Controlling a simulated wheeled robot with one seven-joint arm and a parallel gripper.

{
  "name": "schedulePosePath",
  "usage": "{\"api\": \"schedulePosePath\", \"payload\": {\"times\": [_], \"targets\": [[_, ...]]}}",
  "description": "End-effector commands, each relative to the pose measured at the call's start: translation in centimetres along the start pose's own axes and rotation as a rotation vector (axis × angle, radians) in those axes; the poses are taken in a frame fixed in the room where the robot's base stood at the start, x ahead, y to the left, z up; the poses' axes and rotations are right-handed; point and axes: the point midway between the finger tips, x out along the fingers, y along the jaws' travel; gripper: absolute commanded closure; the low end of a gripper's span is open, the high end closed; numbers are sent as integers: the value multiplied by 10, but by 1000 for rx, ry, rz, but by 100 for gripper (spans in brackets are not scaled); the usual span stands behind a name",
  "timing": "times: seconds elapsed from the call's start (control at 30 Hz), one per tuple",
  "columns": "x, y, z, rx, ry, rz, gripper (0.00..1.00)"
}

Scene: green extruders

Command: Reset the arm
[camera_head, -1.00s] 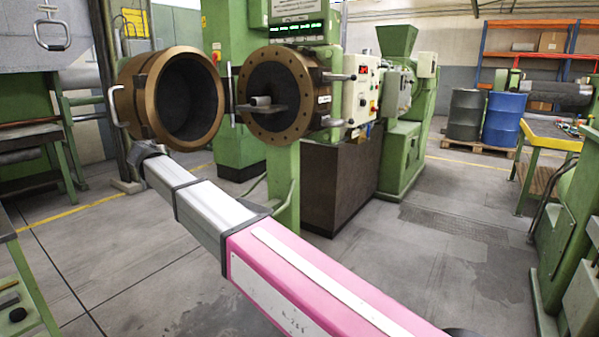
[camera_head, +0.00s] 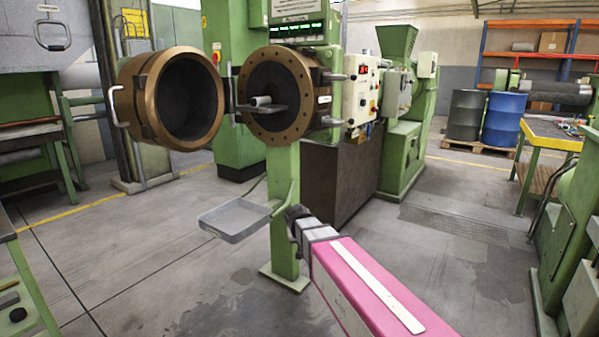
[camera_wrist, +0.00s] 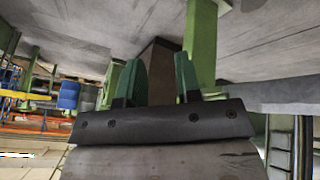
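My gripper (camera_wrist: 157,60) shows in the wrist view with its two green fingers set well apart and nothing between them. In the head view my pink and grey arm reaches up from the lower right and ends near the green post under the extruder. My gripper's fingers cannot be made out in that view.
A shallow grey tray (camera_head: 232,236) sticks out from the green post (camera_head: 284,220), close left of my arm's end. The bronze-rimmed extruder head (camera_head: 150,98) hangs open above. Blue (camera_head: 503,122) and dark (camera_head: 466,114) drums stand at the back right.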

Motion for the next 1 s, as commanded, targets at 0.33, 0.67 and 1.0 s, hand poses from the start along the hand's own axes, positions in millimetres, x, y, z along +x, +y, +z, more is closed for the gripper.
{"api": "schedulePosePath", "payload": {"times": [0.33,0.67,1.0], "targets": [[34,109,157,62,-310,-105,68],[36,139,224,96,-432,-198,68],[36,140,224,96,-435,-201,68]]}}
